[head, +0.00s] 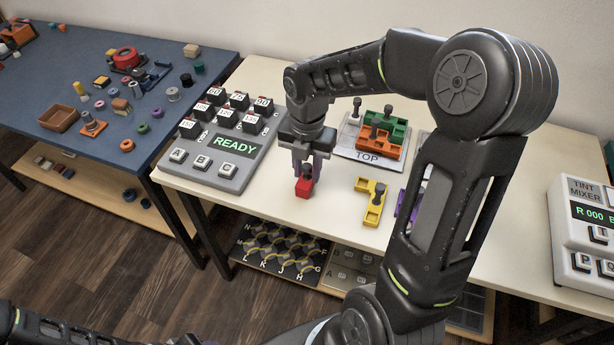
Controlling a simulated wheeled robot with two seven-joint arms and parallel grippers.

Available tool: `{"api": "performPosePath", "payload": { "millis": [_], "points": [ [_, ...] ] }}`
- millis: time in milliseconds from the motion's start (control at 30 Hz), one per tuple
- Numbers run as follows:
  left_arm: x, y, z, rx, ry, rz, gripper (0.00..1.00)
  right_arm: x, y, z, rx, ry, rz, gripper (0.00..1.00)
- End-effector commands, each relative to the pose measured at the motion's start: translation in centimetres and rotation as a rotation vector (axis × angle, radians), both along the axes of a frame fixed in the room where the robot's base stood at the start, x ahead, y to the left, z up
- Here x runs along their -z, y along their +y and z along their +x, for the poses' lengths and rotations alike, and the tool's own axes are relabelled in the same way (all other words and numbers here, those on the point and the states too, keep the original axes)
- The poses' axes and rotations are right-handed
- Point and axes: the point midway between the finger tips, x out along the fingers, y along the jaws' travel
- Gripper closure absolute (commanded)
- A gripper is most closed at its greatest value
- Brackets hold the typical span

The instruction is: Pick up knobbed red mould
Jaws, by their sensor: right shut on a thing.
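The red mould (304,188) is a small red block near the front edge of the cream table. My right gripper (304,177) points down over it and is shut on its upper part. The fingers hide its knob, and I cannot tell whether its underside touches the table. My left arm shows only in part at the bottom left, and its gripper is out of view.
A keypad box reading READY (226,147) stands left of the gripper. Behind it to the right, green and orange moulds (378,142) sit on a sheet marked TOP (366,156). A yellow mould (371,203) lies to the right, with a purple piece (402,207) partly behind my arm.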

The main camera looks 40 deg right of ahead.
Motion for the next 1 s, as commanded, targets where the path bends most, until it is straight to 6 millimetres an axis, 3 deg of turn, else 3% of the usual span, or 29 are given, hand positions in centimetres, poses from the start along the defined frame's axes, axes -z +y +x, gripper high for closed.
{"api": "performPosePath", "payload": {
  "millis": [267,700,1000],
  "points": [
    [-0.2,0.0,0.0,0.0,0.0,0.0,0.64,-1.6,0.0,0.1,0.001,-0.004,-0.001,1.0],
    [-0.6,0.0,0.0,0.0,0.0,0.0,0.64,-9.3,0.0,0.1,0.0,-0.003,-0.001,1.0],
    [-0.6,0.0,0.0,0.0,0.0,0.0,0.64,-10.0,0.0,0.0,-0.001,0.0,0.0,1.0]
  ]
}}
